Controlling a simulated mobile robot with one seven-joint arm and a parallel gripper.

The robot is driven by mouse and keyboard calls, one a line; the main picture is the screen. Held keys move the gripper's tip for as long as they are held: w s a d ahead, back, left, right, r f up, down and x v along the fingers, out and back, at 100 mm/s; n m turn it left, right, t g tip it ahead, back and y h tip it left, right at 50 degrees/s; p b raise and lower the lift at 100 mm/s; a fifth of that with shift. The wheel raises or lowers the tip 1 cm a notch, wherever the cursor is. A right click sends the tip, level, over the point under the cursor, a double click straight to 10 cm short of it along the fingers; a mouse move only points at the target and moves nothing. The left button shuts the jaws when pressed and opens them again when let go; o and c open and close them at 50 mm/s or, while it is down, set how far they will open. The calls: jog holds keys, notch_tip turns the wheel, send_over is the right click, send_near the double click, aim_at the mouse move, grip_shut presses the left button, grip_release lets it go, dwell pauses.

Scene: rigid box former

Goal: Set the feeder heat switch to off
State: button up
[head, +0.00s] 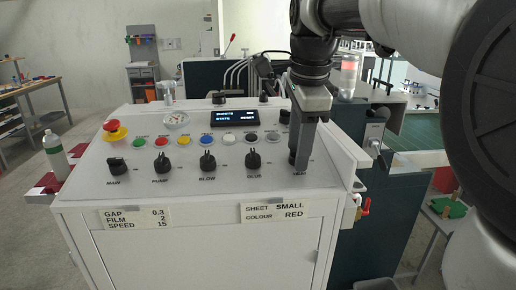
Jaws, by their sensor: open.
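The white control panel (130,192) carries a row of black rotary switches along its front: the main switch (117,166), pump switch (162,163), blow switch (207,161) and glue switch (253,160). The row's right end has a partly covered label that seems to read HEAT (300,174). My gripper (299,162) points down at that spot, its fingers in front of the heat switch. The switch is hidden behind them, so its setting and any contact cannot be told. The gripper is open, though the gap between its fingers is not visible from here.
A red emergency button (115,129), several coloured push buttons, a gauge (176,120) and a lit display (235,117) sit behind the switches. A raised white side wall (338,150) stands close to the right of my gripper. A bottle (54,152) stands at left.

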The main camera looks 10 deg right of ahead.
jog(key=shift+f, duration=0.1)
jog(key=c, duration=1.1)
jog(key=shift+o, duration=0.2)
jog(key=shift+n, duration=0.4)
jog(key=n+p, duration=0.1)
jog(key=n, duration=0.1)
jog(key=shift+n+p, duration=0.4)
jog(key=n+p, duration=0.2)
jog(key=n, duration=0.3)
jog(key=n+p, duration=0.1)
jog(key=n, duration=0.4)
jog(key=shift+n+p, duration=0.5)
jog(key=shift+n, duration=1.7)
